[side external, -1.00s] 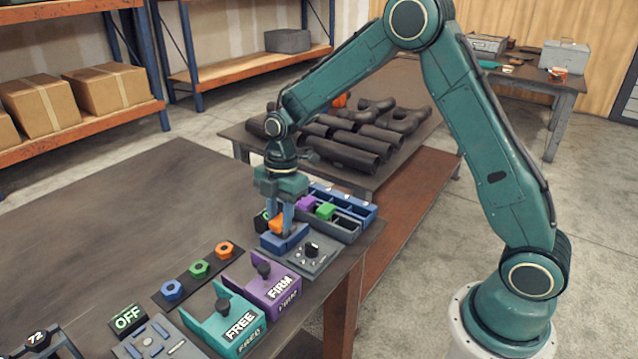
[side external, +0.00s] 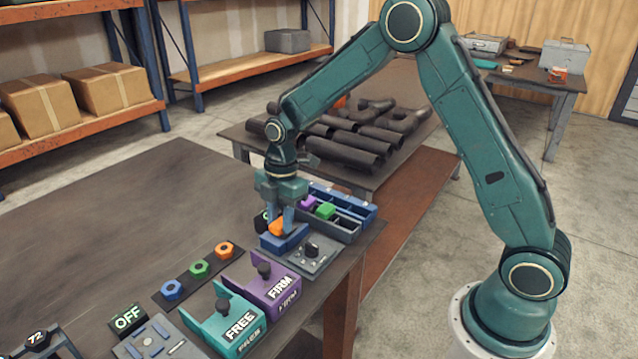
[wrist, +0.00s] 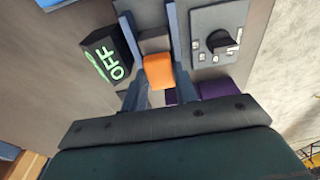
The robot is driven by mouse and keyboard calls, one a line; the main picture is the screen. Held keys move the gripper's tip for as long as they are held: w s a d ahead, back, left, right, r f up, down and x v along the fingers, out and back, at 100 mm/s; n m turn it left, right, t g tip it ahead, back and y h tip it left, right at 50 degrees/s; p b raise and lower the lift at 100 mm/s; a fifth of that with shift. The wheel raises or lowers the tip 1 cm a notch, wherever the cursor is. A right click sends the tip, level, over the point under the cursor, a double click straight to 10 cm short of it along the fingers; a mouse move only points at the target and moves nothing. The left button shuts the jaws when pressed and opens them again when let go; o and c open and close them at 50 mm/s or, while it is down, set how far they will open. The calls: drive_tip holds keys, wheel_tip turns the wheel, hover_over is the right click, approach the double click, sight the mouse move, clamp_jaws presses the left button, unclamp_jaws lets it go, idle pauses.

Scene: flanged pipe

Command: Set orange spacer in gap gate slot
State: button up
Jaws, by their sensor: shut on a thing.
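The orange spacer (side external: 277,228) is a small block held between the two blue fingers of my gripper (side external: 282,223). In the wrist view the spacer (wrist: 158,71) sits between the finger bars, with a dark grey piece just beyond it. My gripper points straight down over the blue gap gate block (side external: 285,242). The spacer is at the top of this block. The fingers and spacer hide the slot, so I cannot tell how deep the spacer sits or whether it touches the bottom.
A grey dial panel (side external: 313,255) stands close at right, and a black OFF display (wrist: 107,58) at left. A divided bin (side external: 345,222) with purple and green blocks is behind. FIRM (side external: 265,285) and FREE (side external: 222,318) blocks stand nearer.

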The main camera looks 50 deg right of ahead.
sight(281, 222)
idle(0.4)
drive_tip(key=o, duration=1.6)
drive_tip(key=shift+c, duration=0.2)
drive_tip(key=shift+w, duration=0.1)
drive_tip(key=shift+r, duration=3.5)
